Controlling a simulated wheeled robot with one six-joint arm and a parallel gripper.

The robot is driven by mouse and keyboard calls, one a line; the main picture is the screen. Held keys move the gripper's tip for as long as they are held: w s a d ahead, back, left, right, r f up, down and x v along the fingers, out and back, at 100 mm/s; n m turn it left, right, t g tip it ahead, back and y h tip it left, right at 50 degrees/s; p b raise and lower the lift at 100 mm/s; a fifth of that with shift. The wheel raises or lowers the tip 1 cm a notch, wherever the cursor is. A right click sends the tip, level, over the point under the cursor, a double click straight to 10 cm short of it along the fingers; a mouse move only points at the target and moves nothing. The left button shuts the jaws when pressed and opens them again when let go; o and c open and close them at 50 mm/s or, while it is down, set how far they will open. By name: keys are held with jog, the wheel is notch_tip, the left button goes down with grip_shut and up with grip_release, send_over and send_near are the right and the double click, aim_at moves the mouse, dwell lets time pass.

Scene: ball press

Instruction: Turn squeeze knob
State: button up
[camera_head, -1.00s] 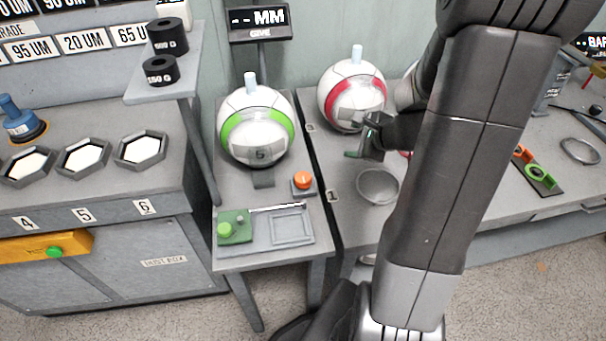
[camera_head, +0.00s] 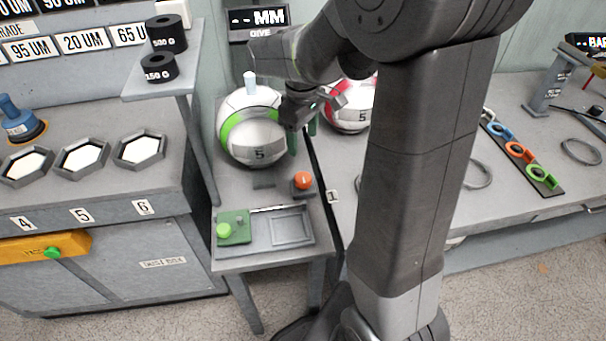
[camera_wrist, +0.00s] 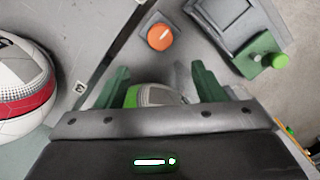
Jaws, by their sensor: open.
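An orange knob (camera_head: 303,180) on a small dark base stands on the narrow table, in front and to the right of the green-striped ball (camera_head: 252,128). In the wrist view the orange knob (camera_wrist: 160,37) shows beyond the fingertips, apart from them. No label on it is readable, so I cannot confirm it is the squeeze knob. My gripper (camera_head: 302,132) is beside the right side of the green-striped ball. In the wrist view my gripper (camera_wrist: 162,86) has its green fingers spread wide, and part of the ball (camera_wrist: 158,95) shows between them. Nothing is held.
A green box with a round button (camera_head: 224,231) and a shallow tray (camera_head: 286,227) lie at the table's front. A red-striped ball (camera_head: 348,108) stands to the right, partly hidden by my arm. A shelf with black weights (camera_head: 160,68) juts out at the left.

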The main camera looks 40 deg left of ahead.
aim_at(303, 177)
notch_tip(303, 177, down, 13)
jog(key=shift+f+b, duration=0.15)
jog(key=shift+b, duration=0.65)
jog(key=c, duration=1)
